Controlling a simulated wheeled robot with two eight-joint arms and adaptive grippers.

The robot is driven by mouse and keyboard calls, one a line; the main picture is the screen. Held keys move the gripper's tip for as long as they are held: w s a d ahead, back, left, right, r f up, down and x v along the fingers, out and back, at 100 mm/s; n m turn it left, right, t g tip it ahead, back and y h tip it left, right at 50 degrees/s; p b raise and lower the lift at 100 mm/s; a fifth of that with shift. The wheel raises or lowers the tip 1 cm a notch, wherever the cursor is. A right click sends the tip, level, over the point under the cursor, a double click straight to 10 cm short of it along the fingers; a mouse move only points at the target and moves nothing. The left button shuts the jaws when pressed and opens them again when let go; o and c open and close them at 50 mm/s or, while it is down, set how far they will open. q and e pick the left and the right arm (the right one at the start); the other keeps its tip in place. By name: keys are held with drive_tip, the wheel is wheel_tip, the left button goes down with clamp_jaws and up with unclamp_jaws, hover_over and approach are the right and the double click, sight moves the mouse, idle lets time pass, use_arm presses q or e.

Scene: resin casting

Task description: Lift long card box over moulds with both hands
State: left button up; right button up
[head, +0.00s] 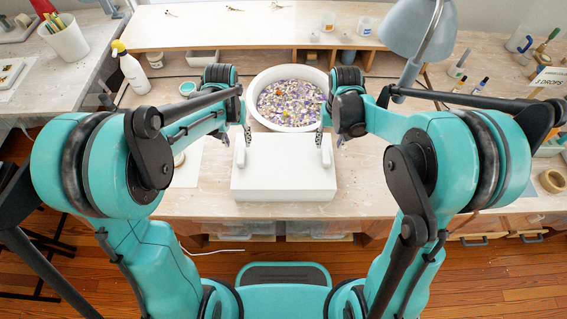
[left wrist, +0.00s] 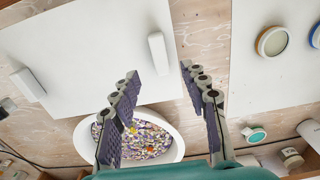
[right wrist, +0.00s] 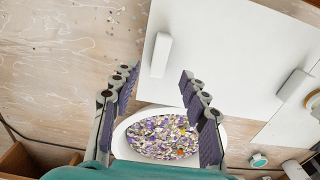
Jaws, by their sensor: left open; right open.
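The long white card box (head: 283,175) lies on the workbench in front of me, with a pale upright grip near each end of its top. My left gripper (head: 246,136) is open and empty at its left end. The left wrist view shows the left grip (left wrist: 158,53) just ahead, in line with the gap between the fingers (left wrist: 160,76). My right gripper (head: 320,137) is open and empty at the right end. The right grip (right wrist: 160,55) lies just ahead of its fingers (right wrist: 158,78). No moulds show under the box; its top hides what is beneath.
A white oval bowl (head: 290,71) of coloured chips stands right behind the box. A white sheet (left wrist: 285,75) with round lidded pots lies left of the box. A spray bottle (head: 130,68) is at the back left.

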sight(241, 154)
use_arm(q)
drive_tip(key=shift+f, duration=0.15)
use_arm(e)
drive_tip(key=shift+f, duration=0.15)
use_arm(q)
drive_tip(key=shift+f, duration=3.85)
use_arm(e)
drive_tip(key=shift+f, duration=3.85)
use_arm(q)
clamp_jaws()
use_arm(e)
clamp_jaws()
